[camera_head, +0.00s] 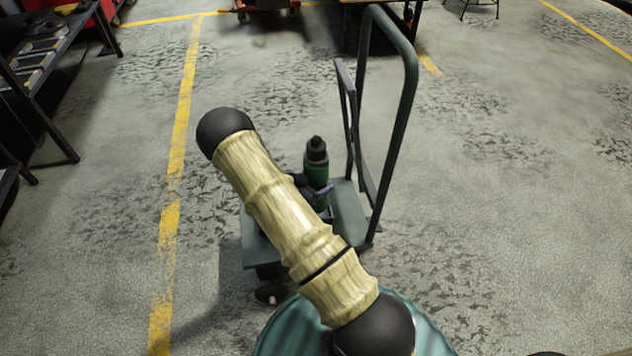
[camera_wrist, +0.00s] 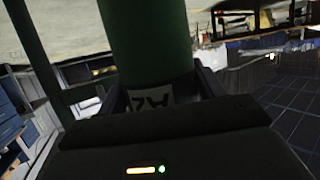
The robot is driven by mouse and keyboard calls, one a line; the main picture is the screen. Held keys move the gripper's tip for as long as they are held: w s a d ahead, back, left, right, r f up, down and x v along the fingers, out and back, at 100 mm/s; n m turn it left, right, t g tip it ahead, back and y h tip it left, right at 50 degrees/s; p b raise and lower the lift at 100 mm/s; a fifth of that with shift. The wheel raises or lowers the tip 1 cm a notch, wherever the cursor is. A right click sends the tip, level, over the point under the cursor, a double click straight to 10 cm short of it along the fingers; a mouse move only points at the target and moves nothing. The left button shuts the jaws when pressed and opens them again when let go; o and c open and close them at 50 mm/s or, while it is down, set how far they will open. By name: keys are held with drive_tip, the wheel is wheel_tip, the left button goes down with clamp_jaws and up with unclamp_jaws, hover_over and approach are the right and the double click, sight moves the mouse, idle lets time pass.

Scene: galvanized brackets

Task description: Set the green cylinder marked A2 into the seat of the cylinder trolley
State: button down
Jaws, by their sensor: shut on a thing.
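The green cylinder (camera_head: 317,173) with a black top stands upright over the trolley's deck in the head view. In the wrist view the green cylinder (camera_wrist: 150,38) fills the upper middle, with a white label marked A2 upside down by the jaws. My gripper (camera_wrist: 155,88) is shut on it; in the head view the gripper is mostly hidden behind my arm. The cylinder trolley (camera_head: 348,215) has a grey-green deck and a tall tube handle on its right. The seat and the cylinder's foot are hidden, so I cannot tell whether they touch.
A dark shelf rack (camera_head: 40,75) stands at the far left. A yellow floor line (camera_head: 180,140) runs left of the trolley. A dark bench (camera_head: 385,15) and a red wheeled thing (camera_head: 265,5) are at the back. The floor to the right is clear.

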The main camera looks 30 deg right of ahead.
drive_tip(key=shift+w+f+b, duration=0.1)
drive_tip(key=shift+f+b, duration=1.45)
drive_tip(key=shift+f, duration=0.95)
drive_tip(key=shift+c, duration=1.3)
unclamp_jaws()
drive_tip(key=shift+o, duration=0.5)
drive_tip(key=shift+f, duration=0.2)
drive_tip(key=shift+s+a+r, duration=0.25)
drive_tip(key=shift+a+r, duration=0.05)
drive_tip(key=shift+a, duration=0.25)
drive_tip(key=p+v, duration=0.5)
drive_tip(key=v, duration=1.1)
drive_tip(key=shift+w+a+r, duration=0.1)
drive_tip(key=shift+r, duration=0.1)
